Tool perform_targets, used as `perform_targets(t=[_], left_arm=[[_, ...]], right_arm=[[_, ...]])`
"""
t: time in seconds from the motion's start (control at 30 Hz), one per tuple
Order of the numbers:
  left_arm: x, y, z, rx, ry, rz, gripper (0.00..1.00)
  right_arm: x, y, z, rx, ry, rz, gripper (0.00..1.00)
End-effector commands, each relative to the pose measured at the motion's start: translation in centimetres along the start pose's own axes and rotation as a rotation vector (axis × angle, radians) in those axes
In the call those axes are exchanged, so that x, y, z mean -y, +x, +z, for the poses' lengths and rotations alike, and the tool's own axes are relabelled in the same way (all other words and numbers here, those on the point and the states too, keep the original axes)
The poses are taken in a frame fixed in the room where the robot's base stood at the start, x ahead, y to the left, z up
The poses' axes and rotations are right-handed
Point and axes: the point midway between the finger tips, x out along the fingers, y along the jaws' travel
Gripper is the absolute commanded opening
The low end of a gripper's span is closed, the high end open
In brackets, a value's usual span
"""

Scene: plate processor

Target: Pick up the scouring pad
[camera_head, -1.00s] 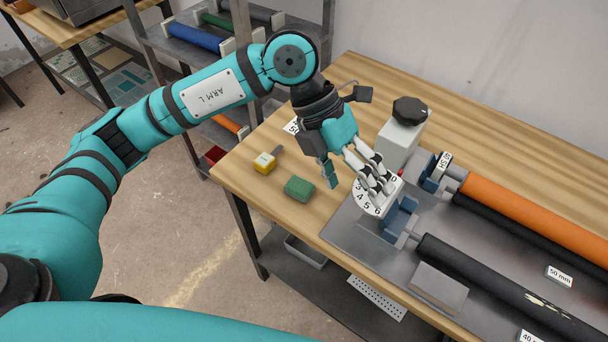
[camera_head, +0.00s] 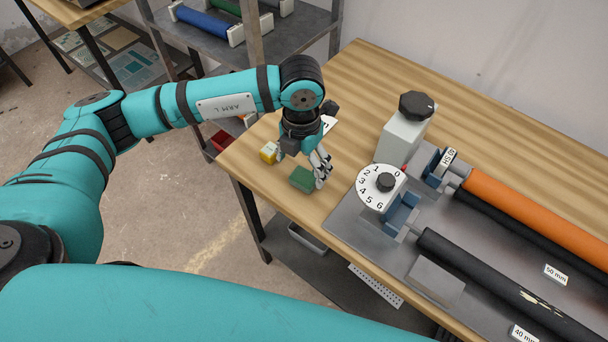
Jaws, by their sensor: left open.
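The scouring pad is a small green block (camera_head: 302,179) lying on the wooden table (camera_head: 380,72) near its left front corner. My left gripper (camera_head: 319,180) points down at the pad's right side, its fingers at or just beside the pad's right end. It is open and holds nothing that I can see. One side of the fingers is hidden, so I cannot tell whether they touch the pad. My right gripper is not in view.
To the right stand a numbered dial (camera_head: 366,189), a grey box with a black knob (camera_head: 402,135), and a machine with an orange roller (camera_head: 535,212) and black rollers. The table's front edge is close to the pad.

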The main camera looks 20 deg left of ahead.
Motion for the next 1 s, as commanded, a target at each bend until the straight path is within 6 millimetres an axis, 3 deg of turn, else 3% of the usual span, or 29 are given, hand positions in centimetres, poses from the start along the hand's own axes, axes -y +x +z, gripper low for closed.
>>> perform_targets(t=[0.17,0.47,0.73,1.0], left_arm=[[0.1,1.1,0.2,-0.001,0.0,0.0,0.85],[0.1,5.1,0.7,-0.001,0.001,0.0,0.85],[0.1,5.6,0.7,0.001,0.002,0.0,0.85],[0.1,5.5,0.7,0.001,0.001,0.0,0.51]], right_arm=[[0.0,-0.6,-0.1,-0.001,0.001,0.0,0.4],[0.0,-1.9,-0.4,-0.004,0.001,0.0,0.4],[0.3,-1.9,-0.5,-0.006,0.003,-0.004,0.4],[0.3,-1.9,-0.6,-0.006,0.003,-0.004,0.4]])
